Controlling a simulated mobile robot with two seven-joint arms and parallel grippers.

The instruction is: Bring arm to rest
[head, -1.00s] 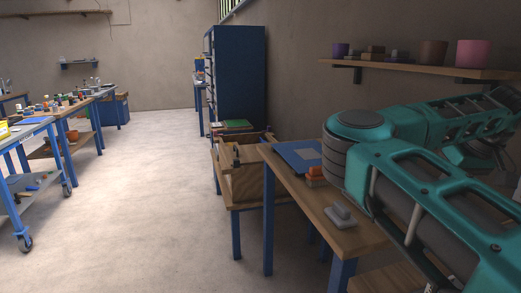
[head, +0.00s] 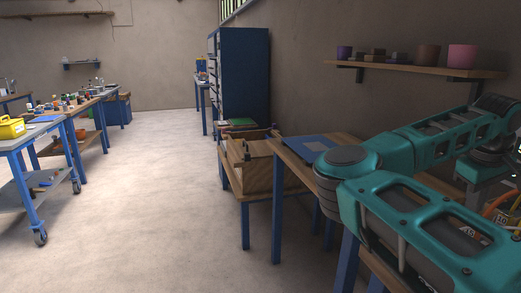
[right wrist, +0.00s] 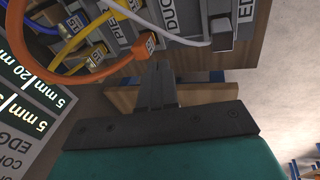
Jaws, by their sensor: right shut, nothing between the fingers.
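My right arm (head: 400,165) is teal and bent, reaching across the right side of the head view. My right gripper (right wrist: 158,85) shows best in the right wrist view, with its dark fingers together and nothing between them. The fingertips are close to a grey labelled panel (right wrist: 190,20) with plugs; I cannot tell whether they touch it. An orange cable (right wrist: 85,75) runs to a plug beside the fingertips. My left gripper is out of view.
A wooden bench (head: 290,158) lies partly behind my arm. A wall shelf (head: 420,68) with pots is above. A blue cabinet (head: 243,75) stands behind. The floor (head: 150,190) is clear.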

